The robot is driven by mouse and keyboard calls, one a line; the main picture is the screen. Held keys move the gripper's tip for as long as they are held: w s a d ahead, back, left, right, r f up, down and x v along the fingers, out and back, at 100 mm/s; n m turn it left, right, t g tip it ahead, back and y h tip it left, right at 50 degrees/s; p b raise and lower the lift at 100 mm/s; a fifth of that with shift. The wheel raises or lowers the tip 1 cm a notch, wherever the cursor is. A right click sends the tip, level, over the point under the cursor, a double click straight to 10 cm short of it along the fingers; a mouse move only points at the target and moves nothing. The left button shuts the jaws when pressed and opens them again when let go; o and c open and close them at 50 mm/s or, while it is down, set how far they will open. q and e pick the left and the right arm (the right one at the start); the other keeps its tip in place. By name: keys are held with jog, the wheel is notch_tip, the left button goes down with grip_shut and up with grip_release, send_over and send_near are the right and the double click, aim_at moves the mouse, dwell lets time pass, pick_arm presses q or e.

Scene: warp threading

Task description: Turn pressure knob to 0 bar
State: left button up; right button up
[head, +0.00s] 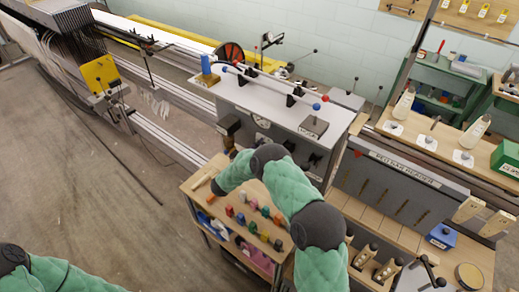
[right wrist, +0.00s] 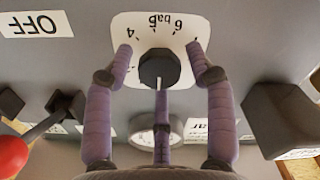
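The pressure knob (right wrist: 159,68) is black and faceted, set on a white dial plate (right wrist: 152,22) in the right wrist view. The plate shows 4, "bar" and 6 upside down along the picture's top. A white line runs from the knob towards the picture's bottom; fingers cover other marks. My right gripper (right wrist: 160,52) has its purple fingers spread on both sides of the knob, with gaps visible; a third finger lies below it. In the head view my right arm reaches the front of the grey machine (head: 262,100), and the knob cannot be made out. My left gripper is out of view.
In the right wrist view, a red ball lever (right wrist: 12,155) is at lower left, a round gauge (right wrist: 150,130) lies behind the fingers, and a dark block (right wrist: 285,115) is at right. In the head view, a wooden cart (head: 205,205) with coloured pieces stands below my right arm.

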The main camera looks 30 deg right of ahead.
jog(key=shift+a, duration=0.1)
jog(key=v, duration=1.2)
dwell(0.5)
